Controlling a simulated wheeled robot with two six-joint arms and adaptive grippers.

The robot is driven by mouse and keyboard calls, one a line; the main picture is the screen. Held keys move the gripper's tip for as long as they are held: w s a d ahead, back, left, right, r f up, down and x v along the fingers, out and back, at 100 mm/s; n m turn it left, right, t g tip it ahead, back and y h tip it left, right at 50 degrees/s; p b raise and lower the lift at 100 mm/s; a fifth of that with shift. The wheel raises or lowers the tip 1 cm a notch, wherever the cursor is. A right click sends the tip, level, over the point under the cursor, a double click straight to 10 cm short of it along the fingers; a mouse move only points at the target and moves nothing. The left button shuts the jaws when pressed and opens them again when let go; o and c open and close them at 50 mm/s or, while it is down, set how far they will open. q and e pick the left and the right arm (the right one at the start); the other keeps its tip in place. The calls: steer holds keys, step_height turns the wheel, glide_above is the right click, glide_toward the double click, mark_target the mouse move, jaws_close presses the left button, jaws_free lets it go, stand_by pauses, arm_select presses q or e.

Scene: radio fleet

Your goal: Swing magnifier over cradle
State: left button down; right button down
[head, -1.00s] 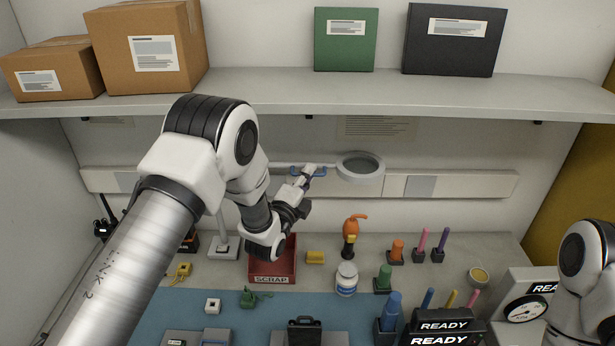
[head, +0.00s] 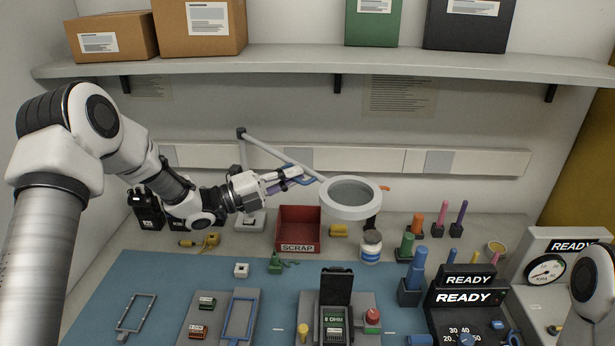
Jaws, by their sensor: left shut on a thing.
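The magnifier (head: 351,211) is a round white-rimmed lens on a jointed grey arm, in the head view right of centre, raised above the bench. My left gripper (head: 297,179) is shut on the magnifier's blue handle (head: 303,171), just left of the lens. The cradle (head: 336,325) appears to be the dark holder with an upright black lid and a green board in it, at the bottom centre on a grey block. The lens is behind and above it. My right arm shows at the right edge; its gripper is out of view.
A red SCRAP bin (head: 299,226) stands behind the blue mat (head: 180,285). A white jar (head: 371,247) and coloured tools stand right of the bin. Black READY units (head: 464,296) stand front right. A shelf (head: 330,63) with boxes and binders spans above.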

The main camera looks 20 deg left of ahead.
arm_select(q)
steer(key=shift+s+a+m+g+h, duration=0.6)
steer(key=shift+s+a+g, duration=0.3)
steer(key=shift+s, duration=0.1)
steer(key=shift+s+a+m+g+h, duration=0.5)
steer(key=shift+s+a+m+g, duration=0.1)
steer(key=shift+s+a+g, duration=0.35)
steer(key=c, duration=1.2)
jaws_free()
steer(key=shift+c, duration=0.2)
steer(key=v, duration=1.1)
steer(key=shift+s+a, duration=0.15)
steer(key=shift+a, duration=0.2)
steer(key=shift+f, duration=0.15)
